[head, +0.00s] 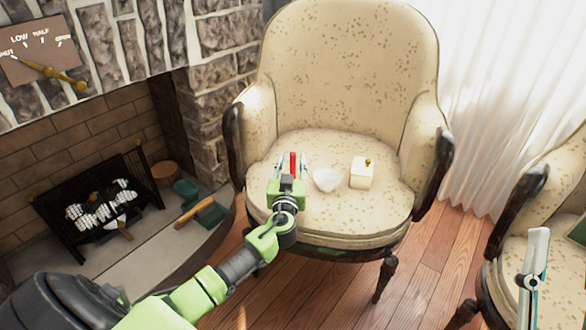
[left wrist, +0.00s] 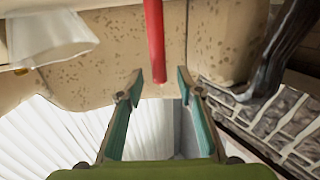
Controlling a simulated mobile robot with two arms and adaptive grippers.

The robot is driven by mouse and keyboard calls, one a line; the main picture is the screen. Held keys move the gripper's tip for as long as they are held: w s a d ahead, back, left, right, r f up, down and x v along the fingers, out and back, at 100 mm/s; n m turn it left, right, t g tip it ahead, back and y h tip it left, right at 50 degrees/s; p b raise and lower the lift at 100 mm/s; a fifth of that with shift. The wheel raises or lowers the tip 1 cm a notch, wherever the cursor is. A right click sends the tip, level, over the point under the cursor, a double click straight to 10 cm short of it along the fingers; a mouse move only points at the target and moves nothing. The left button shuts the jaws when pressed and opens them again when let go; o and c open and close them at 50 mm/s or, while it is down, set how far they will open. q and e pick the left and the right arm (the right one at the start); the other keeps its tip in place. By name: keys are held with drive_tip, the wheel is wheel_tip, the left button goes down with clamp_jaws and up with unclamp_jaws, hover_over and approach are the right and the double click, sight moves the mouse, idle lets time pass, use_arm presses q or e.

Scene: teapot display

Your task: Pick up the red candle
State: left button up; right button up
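The red candle (head: 293,162) stands upright on the seat of the cream armchair (head: 340,150), at the left of the seat. My left gripper (head: 290,163) is open at the seat, with the candle between its two fingers in the head view. In the left wrist view the candle (left wrist: 155,45) hangs in from the top edge and its end lies between the open fingertips (left wrist: 157,82). No finger visibly touches it. What seems to be my right gripper (head: 538,245) shows edge-on at the lower right, far from the candle; its opening is hidden.
A white bowl-like piece (head: 326,180) and a cream box with a gold knob (head: 361,173) sit on the seat just right of my left gripper. Dark wooden armrests (head: 436,172) flank the seat. A stone fireplace (head: 90,150) is at left, a second chair (head: 515,235) at right.

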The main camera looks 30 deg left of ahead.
use_arm(q)
drive_tip(key=shift+x, duration=1.45)
clamp_jaws()
use_arm(e)
drive_tip(key=shift+s+d+r+t+y, duration=0.15)
drive_tip(key=shift+s+r+t+y, duration=0.35)
drive_tip(key=shift+s+r, duration=0.45)
use_arm(q)
drive_tip(key=shift+r, duration=0.1)
use_arm(e)
drive_tip(key=shift+w, duration=0.15)
